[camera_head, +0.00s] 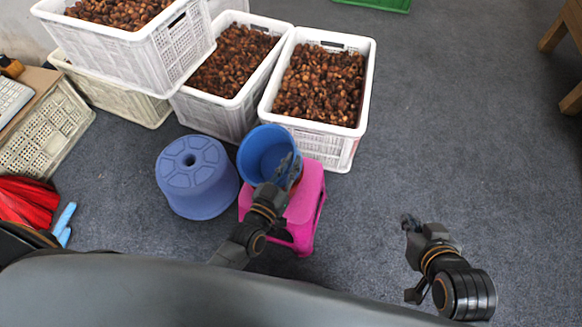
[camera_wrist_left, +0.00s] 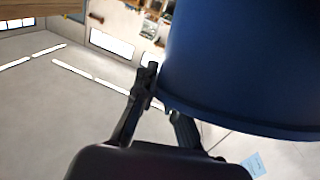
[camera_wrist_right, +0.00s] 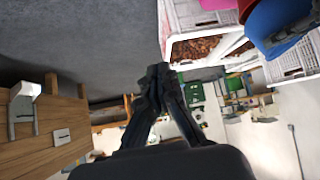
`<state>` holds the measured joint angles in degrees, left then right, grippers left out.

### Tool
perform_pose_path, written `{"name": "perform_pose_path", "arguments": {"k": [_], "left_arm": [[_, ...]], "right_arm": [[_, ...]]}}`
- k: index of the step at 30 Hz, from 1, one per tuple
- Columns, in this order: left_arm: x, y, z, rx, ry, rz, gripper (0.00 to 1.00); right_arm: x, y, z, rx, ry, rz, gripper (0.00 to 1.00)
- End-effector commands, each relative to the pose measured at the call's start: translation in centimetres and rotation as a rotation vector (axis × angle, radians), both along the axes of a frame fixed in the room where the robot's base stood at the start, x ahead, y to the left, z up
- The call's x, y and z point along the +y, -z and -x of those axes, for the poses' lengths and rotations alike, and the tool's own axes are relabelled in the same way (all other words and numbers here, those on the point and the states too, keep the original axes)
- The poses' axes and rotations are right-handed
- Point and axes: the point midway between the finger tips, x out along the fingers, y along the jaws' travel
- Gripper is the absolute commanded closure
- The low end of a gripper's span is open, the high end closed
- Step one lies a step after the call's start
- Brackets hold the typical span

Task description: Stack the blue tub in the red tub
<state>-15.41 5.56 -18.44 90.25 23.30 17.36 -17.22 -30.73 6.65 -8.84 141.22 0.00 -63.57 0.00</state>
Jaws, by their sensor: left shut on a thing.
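The blue tub (camera_head: 258,153) is above the pink stool (camera_head: 305,205) in the head view. It also fills the upper right of the left wrist view (camera_wrist_left: 235,65). My left gripper (camera_head: 284,172) is shut on its near right side wall. The red tub (camera_wrist_right: 246,9) shows only as a sliver between the pink stool and the blue tub in the right wrist view. Most of it is hidden, and I cannot tell how far the blue tub is inside it. My right gripper (camera_head: 408,226) is shut and empty, over the floor at the right.
White crates of chestnuts (camera_head: 358,130) stand behind the stool, one stacked higher at the left. An upturned blue-purple tub (camera_head: 198,196) stands left of the stool. Red cloth-like material (camera_head: 28,203) lies far left.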

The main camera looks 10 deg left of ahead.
Motion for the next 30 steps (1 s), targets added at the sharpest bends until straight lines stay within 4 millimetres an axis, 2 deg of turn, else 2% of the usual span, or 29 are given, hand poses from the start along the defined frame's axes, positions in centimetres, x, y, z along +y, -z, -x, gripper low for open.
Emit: {"name": "perform_pose_path", "arguments": {"k": [3,6,30], "left_arm": [[0.0,0.9,0.0,-0.001,0.001,-0.001,1.00],[0.0,1.1,0.0,-0.001,0.000,0.000,1.00],[0.0,1.7,0.0,-0.002,0.000,0.000,1.00]], "right_arm": [[0.5,-0.9,-1.4,-0.084,-0.006,-0.019,1.00],[0.7,-1.5,-1.8,-0.116,-0.009,-0.026,1.00],[1.0,-2.5,-2.9,-0.193,-0.012,-0.042,1.00]]}}
